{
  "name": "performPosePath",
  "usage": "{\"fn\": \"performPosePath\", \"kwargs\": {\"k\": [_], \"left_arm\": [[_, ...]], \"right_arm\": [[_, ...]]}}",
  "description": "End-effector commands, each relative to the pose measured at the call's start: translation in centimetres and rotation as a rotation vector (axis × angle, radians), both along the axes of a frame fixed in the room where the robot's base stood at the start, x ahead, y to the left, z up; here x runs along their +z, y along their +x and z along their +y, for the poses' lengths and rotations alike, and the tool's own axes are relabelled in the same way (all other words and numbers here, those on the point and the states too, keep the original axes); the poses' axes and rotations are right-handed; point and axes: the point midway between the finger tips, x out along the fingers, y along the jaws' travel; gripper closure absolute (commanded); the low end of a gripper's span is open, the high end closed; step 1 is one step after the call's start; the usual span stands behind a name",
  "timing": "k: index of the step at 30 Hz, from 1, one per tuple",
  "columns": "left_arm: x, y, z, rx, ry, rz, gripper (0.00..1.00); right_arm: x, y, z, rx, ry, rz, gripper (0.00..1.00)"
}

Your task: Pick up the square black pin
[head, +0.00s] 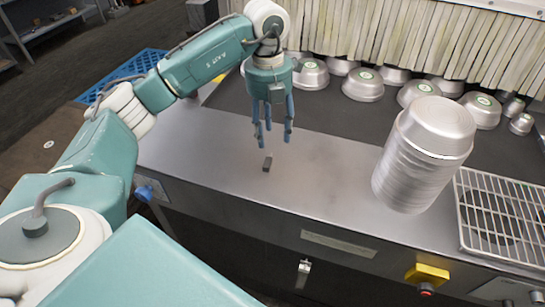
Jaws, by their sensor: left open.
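The square black pin (267,164) is a small dark piece on the metal ledge at the front of the conveyor. My left gripper (273,134) hangs just above and behind it, pointing down. Its blue fingers are apart and nothing is between them. A gap shows between the fingertips and the pin in the picture. My right gripper is out of the frame.
A tall stack of silver pans (424,150) stands on the ledge to the right. A wire rack (500,215) is at the far right. Several upturned pans lie on the dark belt behind, before a strip curtain (400,35). A yellow switch box (427,276) is on the front face.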

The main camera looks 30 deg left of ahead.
Motion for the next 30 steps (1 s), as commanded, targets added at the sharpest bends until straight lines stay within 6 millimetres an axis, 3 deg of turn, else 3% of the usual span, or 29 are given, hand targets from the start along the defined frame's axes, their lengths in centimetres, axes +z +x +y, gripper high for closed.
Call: {"fn": "performPosePath", "kwargs": {"k": [4,10,15,24,30], "left_arm": [[-0.8,-0.5,1.7,0.03,0.048,0.02,0.53],[-3.9,-0.5,1.6,0.028,0.044,0.019,0.53],[-5.2,-0.5,1.5,0.025,0.043,0.018,0.53],[-9.1,-1.0,1.7,0.025,0.042,0.018,0.53],[-10.3,-1.0,1.8,0.024,0.042,0.015,0.53]], "right_arm": [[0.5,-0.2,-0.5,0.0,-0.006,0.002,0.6],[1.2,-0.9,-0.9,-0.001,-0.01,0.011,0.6],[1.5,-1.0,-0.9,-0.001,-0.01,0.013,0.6],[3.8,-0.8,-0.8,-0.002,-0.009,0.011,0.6],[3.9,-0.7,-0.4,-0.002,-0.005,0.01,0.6]]}}
